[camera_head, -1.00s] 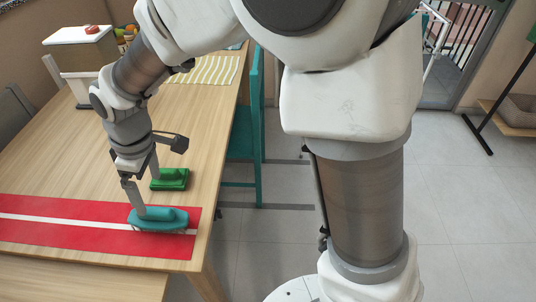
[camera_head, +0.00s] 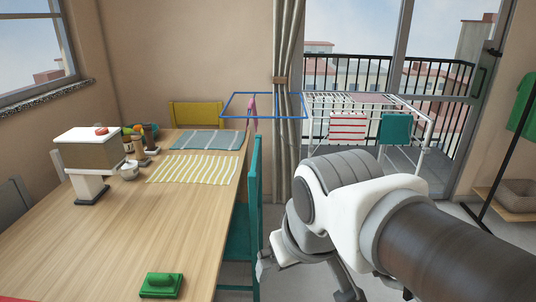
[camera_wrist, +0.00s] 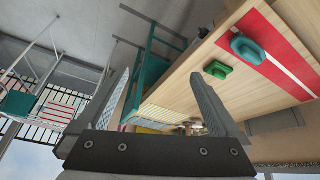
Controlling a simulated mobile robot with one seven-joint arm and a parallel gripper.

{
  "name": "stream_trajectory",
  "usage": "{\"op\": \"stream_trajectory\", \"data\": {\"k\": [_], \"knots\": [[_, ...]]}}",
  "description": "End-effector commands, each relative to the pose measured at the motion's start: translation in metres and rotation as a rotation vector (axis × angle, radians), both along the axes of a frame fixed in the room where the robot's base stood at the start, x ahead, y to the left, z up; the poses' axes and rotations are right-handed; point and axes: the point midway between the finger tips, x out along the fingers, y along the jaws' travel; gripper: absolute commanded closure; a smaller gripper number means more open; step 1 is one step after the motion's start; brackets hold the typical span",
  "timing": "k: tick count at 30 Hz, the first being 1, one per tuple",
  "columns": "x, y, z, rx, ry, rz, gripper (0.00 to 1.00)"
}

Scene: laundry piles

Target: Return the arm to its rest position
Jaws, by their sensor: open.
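My arm is folded back to the right of the table in the head view, over the floor. My gripper (camera_wrist: 160,82) is open in the wrist view, its two fingers spread with nothing held between them. In the head view the gripper is partly hidden by the arm and its fingertips are hard to make out. The teal block with a handle (camera_wrist: 248,47) lies on the red runner (camera_wrist: 287,50) on the table, apart from the gripper. The green block with a handle (camera_head: 161,285) stands on the bare wood, also seen in the wrist view (camera_wrist: 218,69).
The wooden table (camera_head: 120,235) fills the left, with a striped cloth (camera_head: 195,169) and a blue cloth (camera_head: 208,140) on it. A teal chair (camera_head: 254,200) stands at its right edge, near my arm. A drying rack (camera_head: 425,125) stands behind, by the balcony.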

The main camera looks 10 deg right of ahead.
Motion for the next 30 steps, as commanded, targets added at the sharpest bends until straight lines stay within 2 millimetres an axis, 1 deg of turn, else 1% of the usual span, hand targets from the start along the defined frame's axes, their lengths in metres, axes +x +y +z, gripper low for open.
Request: {"op": "stream_trajectory", "data": {"k": [1,3,6,16,20,23,26,30], "knots": [[-0.007,-0.006,0.001,0.016,-0.015,-0.038,0.01],[-0.014,-0.012,0.001,0.035,-0.027,-0.075,0.01],[-0.019,-0.016,0.001,0.052,-0.037,-0.106,0.01],[-0.021,-0.017,0.0,0.056,-0.038,-0.115,0.01],[-0.021,-0.017,0.006,0.056,-0.038,-0.114,0.01],[-0.021,-0.017,0.017,0.056,-0.038,-0.114,0.01],[-0.021,-0.017,0.035,0.055,-0.038,-0.113,0.01],[-0.021,-0.017,0.067,0.055,-0.038,-0.113,0.01]]}}
